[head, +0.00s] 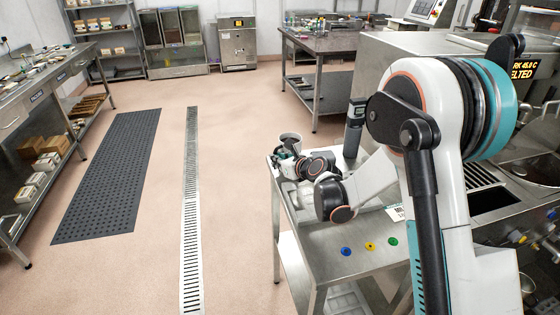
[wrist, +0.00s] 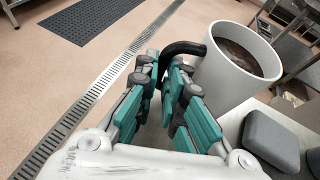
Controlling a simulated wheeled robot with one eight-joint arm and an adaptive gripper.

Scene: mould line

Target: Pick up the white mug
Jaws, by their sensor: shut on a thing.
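The white mug (wrist: 222,75) is in the wrist view, right of centre, with a dark handle (wrist: 184,47) and dark brown contents. My gripper (wrist: 172,78) has its teal-padded fingers closed around the handle, just left of the mug's wall. In the head view the mug (head: 291,137) shows small at the far left end of the steel table, partly hidden by my gripper (head: 287,152). The mug looks close to upright. Its base is hidden, so I cannot tell whether it touches the table.
The steel table (head: 335,262) bears blue, yellow and green buttons and a dark upright device (head: 355,125). A dark grey block (wrist: 271,140) lies right of the mug. Open floor with a drain grate (head: 191,220) and a black mat (head: 110,175) is to the left.

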